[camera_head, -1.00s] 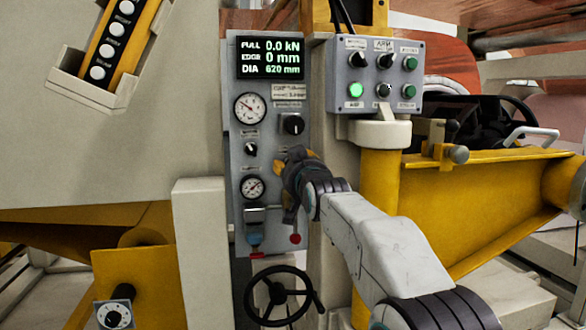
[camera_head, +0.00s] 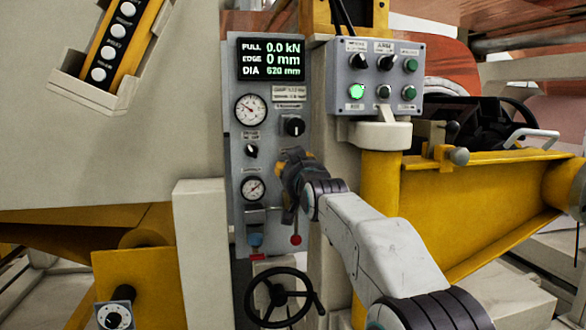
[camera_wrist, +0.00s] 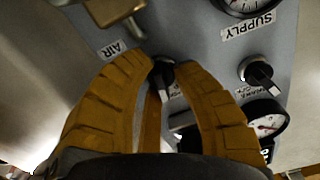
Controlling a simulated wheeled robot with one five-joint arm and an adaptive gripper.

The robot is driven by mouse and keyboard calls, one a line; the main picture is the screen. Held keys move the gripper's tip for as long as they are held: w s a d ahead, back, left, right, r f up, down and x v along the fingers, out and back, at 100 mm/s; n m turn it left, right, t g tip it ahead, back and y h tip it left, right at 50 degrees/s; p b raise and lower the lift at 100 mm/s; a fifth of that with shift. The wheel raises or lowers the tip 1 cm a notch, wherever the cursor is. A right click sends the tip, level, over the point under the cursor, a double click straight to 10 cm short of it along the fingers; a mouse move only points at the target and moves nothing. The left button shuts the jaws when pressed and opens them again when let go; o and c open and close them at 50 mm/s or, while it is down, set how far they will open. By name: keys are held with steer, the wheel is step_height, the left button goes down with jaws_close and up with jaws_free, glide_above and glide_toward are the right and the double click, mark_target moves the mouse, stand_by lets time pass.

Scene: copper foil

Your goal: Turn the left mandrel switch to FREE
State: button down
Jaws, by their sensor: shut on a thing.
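My gripper (camera_head: 284,168) is at the grey control panel (camera_head: 238,225) in the head view, right of the lower gauge. In the wrist view, my yellow-brown fingers (camera_wrist: 163,78) are closed around a small dark switch knob (camera_wrist: 161,65). The fingers hide most of this knob and I cannot read its label or its setting. The head view hides the knob behind my gripper. Another black switch (camera_head: 251,150) sits between the two gauges; a black switch with a pale pointer also shows in the wrist view (camera_wrist: 260,72).
A larger black knob (camera_head: 293,126) is above my gripper. A red-tipped lever (camera_head: 295,239) and a blue-tipped lever (camera_head: 255,240) hang below. A handwheel (camera_head: 279,297) is lower. A button box (camera_head: 376,77) with a lit green lamp and a yellow post (camera_head: 380,185) stand to the right.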

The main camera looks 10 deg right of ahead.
steer(key=shift+d+m+p, duration=0.1)
steer(key=shift+m+p, duration=0.2)
steer(key=shift+m, duration=0.4)
steer(key=shift+f+m, duration=0.1)
steer(key=shift+m, duration=1.3)
steer(key=c, duration=1.2)
jaws_free()
steer(key=shift+d, duration=0.1)
steer(key=shift+s, duration=0.55)
steer(key=s, duration=1.1)
